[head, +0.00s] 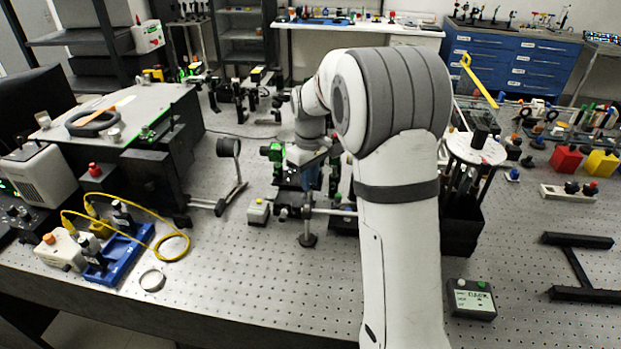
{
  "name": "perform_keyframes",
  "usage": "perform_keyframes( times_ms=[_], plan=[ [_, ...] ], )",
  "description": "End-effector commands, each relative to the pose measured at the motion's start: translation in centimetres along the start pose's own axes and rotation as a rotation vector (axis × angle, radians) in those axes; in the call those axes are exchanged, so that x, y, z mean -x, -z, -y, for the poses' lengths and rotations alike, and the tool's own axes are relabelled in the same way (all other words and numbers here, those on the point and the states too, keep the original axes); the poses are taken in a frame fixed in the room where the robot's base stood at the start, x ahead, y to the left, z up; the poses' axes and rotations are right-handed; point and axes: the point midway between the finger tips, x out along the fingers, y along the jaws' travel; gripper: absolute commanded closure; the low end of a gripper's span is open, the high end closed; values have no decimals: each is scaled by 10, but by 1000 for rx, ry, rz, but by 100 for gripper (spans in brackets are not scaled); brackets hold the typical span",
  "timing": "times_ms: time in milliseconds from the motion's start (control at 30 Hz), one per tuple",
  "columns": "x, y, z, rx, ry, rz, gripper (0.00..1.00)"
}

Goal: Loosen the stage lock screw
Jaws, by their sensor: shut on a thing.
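My gripper (311,168) is small in the head view, pointing down at the stage assembly (287,181) in the middle of the bench. It is shut on a small part there, which I take to be the stage lock screw. The fingers and the gap between them are mostly hidden by my own wrist and the dark parts around. The screw itself is too small and covered to make out, and I cannot tell how far it is turned. Green-marked mounts stand close on both sides of the gripper.
A post with a horizontal rod (307,225) stands just in front of the stage. A round white platform (475,148) stands right of my arm. The front middle of the bench is clear.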

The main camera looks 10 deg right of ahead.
Motion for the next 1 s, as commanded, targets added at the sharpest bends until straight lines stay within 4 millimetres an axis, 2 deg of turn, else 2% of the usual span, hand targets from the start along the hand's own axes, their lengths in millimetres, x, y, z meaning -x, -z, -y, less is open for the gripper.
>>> perform_keyframes(
  times_ms=[167,200,467,767,1000],
  plan=[
    [-4,-3,2,-1,8,13,100],
    [-4,-3,2,-1,8,13,83],
    [-2,-2,1,-2,4,6,63],
    [4,0,0,-2,1,1,63],
    [43,0,0,-2,0,0,63]
  ],
)
